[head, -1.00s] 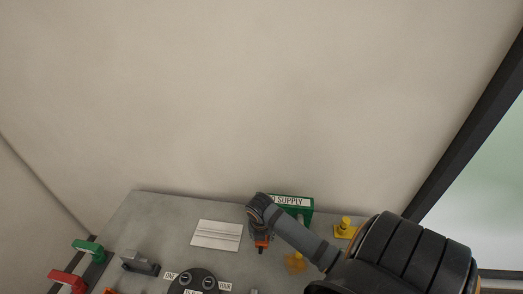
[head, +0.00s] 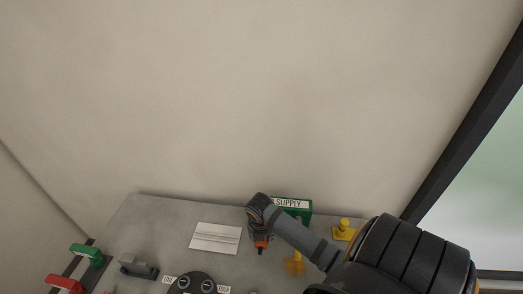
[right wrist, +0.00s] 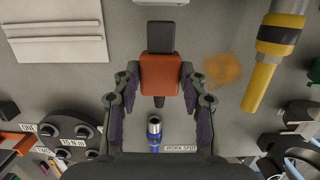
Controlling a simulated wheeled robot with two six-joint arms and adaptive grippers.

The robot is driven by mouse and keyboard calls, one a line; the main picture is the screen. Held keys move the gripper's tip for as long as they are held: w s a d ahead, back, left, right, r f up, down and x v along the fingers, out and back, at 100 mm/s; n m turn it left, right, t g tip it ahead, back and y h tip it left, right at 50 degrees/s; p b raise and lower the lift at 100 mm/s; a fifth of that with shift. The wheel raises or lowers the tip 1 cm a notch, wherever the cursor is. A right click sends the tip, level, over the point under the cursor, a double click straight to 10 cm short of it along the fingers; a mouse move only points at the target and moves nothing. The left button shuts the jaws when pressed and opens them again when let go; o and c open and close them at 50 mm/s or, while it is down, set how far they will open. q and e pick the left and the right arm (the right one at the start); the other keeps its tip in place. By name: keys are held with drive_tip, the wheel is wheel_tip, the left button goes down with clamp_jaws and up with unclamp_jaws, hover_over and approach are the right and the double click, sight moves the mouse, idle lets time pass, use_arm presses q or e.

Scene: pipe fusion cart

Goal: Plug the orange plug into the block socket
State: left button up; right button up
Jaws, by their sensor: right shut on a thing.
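The orange plug (right wrist: 160,74) is between the fingers of my right gripper (right wrist: 158,92) in the right wrist view, with a dark block-shaped end above it and a dark tip below. In the head view the orange plug (head: 262,244) shows small below my right gripper (head: 260,232), above the grey panel. My right gripper is shut on it. A green block (head: 305,209) with a label reading "SUPPLY" stands behind, partly covered by my arm. I cannot tell whether it is the block socket; no socket opening shows clearly. My left gripper is not in view.
A grey panel (head: 140,222) carries a white plate (head: 215,238), a round dark fitting (head: 191,284), a yellow knob (head: 344,228) and green (head: 86,252) and red (head: 66,284) handles. A blue cylinder with a silver end (right wrist: 154,128) lies below the plug in the wrist view.

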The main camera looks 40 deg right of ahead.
drive_tip(key=shift+w+d, duration=1.35)
drive_tip(key=shift+d, duration=0.3)
idle(0.3)
drive_tip(key=o, duration=1.3)
wheel_tip(320, 180, up, 12)
drive_tip(key=s+a, duration=0.1)
drive_tip(key=shift+a, duration=0.3)
drive_tip(key=shift+s, duration=0.1)
